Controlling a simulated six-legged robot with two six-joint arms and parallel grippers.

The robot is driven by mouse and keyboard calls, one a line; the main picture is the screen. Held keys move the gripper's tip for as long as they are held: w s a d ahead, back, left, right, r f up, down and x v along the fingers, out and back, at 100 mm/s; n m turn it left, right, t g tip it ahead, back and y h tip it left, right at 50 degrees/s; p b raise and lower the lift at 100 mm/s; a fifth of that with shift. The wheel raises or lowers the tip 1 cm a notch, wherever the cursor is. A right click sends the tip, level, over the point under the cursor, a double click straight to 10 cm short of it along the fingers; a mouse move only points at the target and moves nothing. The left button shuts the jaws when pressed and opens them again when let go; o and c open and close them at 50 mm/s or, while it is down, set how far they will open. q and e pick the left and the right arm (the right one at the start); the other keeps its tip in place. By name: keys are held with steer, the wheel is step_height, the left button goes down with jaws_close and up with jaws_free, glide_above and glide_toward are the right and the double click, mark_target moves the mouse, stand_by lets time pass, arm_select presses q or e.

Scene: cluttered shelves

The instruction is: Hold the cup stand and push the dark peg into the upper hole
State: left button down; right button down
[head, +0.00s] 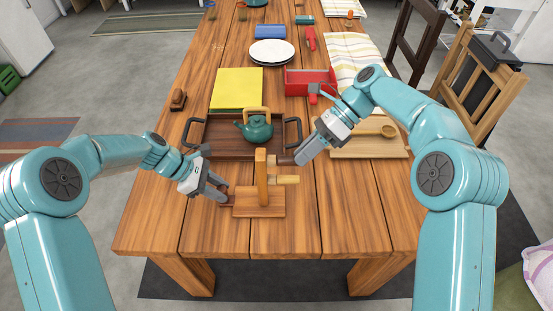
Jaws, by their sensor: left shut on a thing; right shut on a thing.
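The wooden cup stand (262,184) stands upright near the front of the table, with a square post on a flat base (260,210). A light peg (286,180) sticks out of the post's right side, lower down. My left gripper (223,194) is shut on the left edge of the stand's base. My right gripper (298,156) is shut on the dark peg (283,160), holding it level to the right of the post's upper part. The peg's tip meets or nearly meets the post. The upper hole is hidden, so I cannot tell whether the tip is inside.
Behind the stand is a dark tray (222,138) with a green teapot (255,128). A light board (365,147) with a wooden spoon (378,133) lies to the right. A yellow book (236,88) and red bin (308,80) are further back. The table front is clear.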

arm_select(q)
steer(key=shift+f, duration=0.1)
arm_select(e)
steer(key=shift+a, duration=0.15)
steer(key=c, duration=0.9)
jaws_free()
steer(key=shift+v, duration=3.75)
arm_select(q)
steer(key=c, duration=0.7)
jaws_free()
steer(key=shift+c, duration=0.2)
